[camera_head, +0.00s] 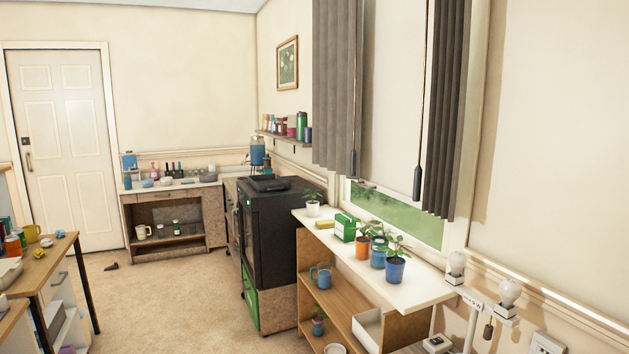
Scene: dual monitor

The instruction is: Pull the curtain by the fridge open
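A grey pleated curtain (332,90) hangs at the left side of the window, on the side of the black fridge-like cabinet (272,235). A thin rod with a dark handle (353,163) hangs along its right edge. A second grey curtain (447,110) hangs at the right side, with a similar rod and dark handle (417,182) just left of it. A pale panel (393,95) fills the gap between the curtains. Green shows through the glass (400,215) below. Neither of my grippers is in view.
A white-topped shelf (425,288) with potted plants (395,268) stands under the window. Two white bulb-shaped fixtures (508,292) are on the right. Open carpet (165,300) lies left of the cabinet. A wooden table (45,262) stands at the left edge.

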